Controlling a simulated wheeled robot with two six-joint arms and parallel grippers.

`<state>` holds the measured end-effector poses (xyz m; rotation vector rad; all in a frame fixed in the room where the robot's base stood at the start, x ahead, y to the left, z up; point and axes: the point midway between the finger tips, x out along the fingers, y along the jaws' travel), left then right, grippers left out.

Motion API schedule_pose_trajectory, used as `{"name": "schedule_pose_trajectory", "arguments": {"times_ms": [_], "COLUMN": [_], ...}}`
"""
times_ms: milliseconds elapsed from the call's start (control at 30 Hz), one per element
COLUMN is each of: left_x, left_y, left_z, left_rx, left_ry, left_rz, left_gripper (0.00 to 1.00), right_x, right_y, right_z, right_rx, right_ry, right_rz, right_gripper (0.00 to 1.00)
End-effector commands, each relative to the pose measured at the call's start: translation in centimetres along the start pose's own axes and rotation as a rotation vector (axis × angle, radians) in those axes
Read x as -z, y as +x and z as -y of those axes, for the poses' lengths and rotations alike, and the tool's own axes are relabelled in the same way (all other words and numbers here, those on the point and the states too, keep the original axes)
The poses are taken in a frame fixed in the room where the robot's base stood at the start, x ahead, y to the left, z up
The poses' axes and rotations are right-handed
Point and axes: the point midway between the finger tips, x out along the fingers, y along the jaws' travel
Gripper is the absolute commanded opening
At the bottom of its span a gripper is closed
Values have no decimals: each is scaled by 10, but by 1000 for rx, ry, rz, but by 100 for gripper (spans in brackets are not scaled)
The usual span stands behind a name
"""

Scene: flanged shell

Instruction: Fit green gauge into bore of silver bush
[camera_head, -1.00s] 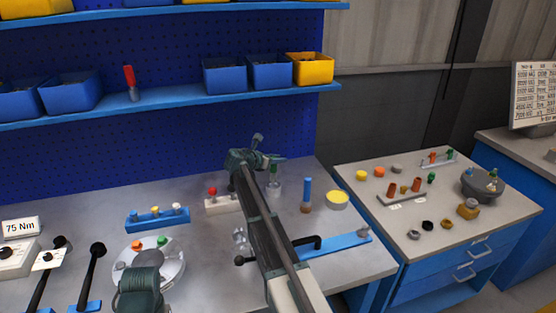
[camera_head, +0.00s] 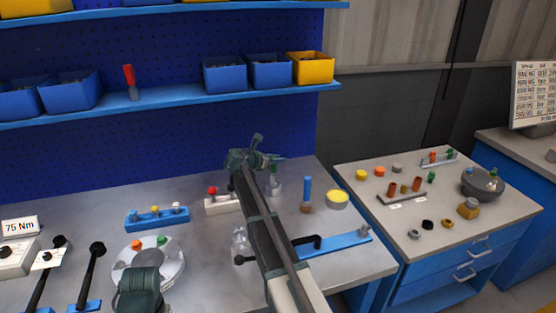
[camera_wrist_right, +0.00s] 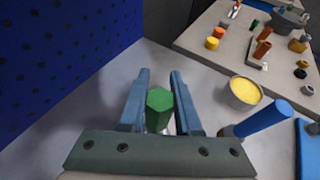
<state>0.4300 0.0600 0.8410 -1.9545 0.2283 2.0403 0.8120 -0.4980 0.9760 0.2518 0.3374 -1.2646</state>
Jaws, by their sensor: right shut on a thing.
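The green gauge (camera_wrist_right: 159,100), with a hexagonal top, stands between the two fingers of my right gripper (camera_wrist_right: 161,76) in the wrist view. The gripper is shut on it. A pale metallic part, seemingly the silver bush (camera_wrist_right: 155,126), shows just below the gauge. In the head view my right gripper (camera_head: 264,153) is above the back of the bench, and the silver bush (camera_head: 275,190) stands just below it, partly covered. How deep the gauge sits in the bore is hidden. My left gripper's fingers are not visible.
A blue-handled tool (camera_head: 307,190) and a round tin with yellow contents (camera_head: 337,198) stand to the right. A white block with a red knob (camera_head: 218,203) is to the left. The blue pegboard (camera_wrist_right: 50,70) rises close behind. A blue plate with a black handle (camera_head: 340,244) lies in front.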

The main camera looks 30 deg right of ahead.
Motion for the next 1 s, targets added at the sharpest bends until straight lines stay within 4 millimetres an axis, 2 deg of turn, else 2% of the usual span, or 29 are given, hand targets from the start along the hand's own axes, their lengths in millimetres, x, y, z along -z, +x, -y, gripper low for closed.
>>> {"name": "schedule_pose_trajectory", "arguments": {"times_ms": [567, 1000], "left_x": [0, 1], "left_y": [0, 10], "left_z": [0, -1], "left_rx": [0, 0], "left_ry": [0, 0], "left_rz": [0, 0], "left_gripper": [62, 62], "right_x": [0, 9], "right_y": [0, 4], "right_z": [0, 0], "right_rx": [0, 0], "right_ry": [0, 0], "right_rz": [1, 1], "right_gripper": [0, 0]}}
